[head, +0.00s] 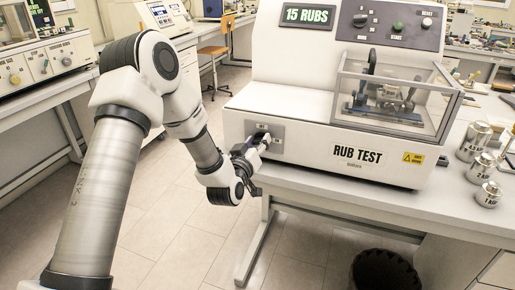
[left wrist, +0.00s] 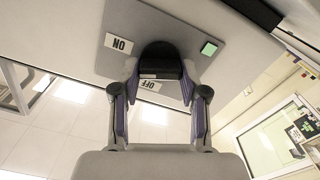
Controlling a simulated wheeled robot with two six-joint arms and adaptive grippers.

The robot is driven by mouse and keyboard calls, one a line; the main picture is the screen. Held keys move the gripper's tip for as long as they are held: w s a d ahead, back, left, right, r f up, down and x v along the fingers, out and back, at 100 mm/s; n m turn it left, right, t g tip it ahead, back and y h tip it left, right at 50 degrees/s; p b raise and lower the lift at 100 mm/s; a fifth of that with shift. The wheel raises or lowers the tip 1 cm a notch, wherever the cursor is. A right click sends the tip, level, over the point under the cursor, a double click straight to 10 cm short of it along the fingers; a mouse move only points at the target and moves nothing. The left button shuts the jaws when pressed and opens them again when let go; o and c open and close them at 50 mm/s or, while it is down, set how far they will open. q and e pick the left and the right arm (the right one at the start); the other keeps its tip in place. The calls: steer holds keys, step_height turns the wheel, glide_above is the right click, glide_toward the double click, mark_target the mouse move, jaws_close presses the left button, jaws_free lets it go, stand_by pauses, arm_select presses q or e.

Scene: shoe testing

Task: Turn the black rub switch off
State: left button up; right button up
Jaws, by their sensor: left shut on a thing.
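The rub test machine (head: 300,115) is a white unit with a "RUB TEST" label and a display reading "15 RUBS". Its grey switch plate (head: 279,129) is on the lower left of the front. In the left wrist view, the black switch (left wrist: 160,62) sits on the plate between an "ON" label (left wrist: 118,43) and an upside-down "OFF" label (left wrist: 150,86), which it partly covers. My left gripper (left wrist: 159,84) has its two purple-lined fingers on either side of the switch, shut on it. My left gripper also shows at the plate in the head view (head: 257,144). My right gripper is not in view.
A clear-covered rubbing chamber (head: 395,95) and a knob panel (head: 393,25) are on the machine. Metal weights (head: 474,142) stand on the table at right. A dark bin (head: 385,270) is below. The floor (head: 165,235) at left is open.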

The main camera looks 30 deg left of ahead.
arm_select(q)
steer(key=n+b, duration=0.4)
steer(key=n, duration=0.1)
steer(key=n+b, duration=0.1)
steer(key=n, duration=0.1)
steer(key=shift+a+f+b, duration=0.1)
steer(key=shift+f+b, duration=0.2)
steer(key=shift+b, duration=0.1)
steer(key=n+b, duration=0.3)
steer(key=n, duration=0.1)
steer(key=shift+n, duration=0.3)
steer(key=shift+r+n+b, duration=0.1)
steer(key=shift+n+b, duration=0.75)
steer(key=shift+n, duration=0.15)
steer(key=o, duration=1.1)
steer(key=shift+o, duration=0.2)
steer(key=shift+w, duration=0.15)
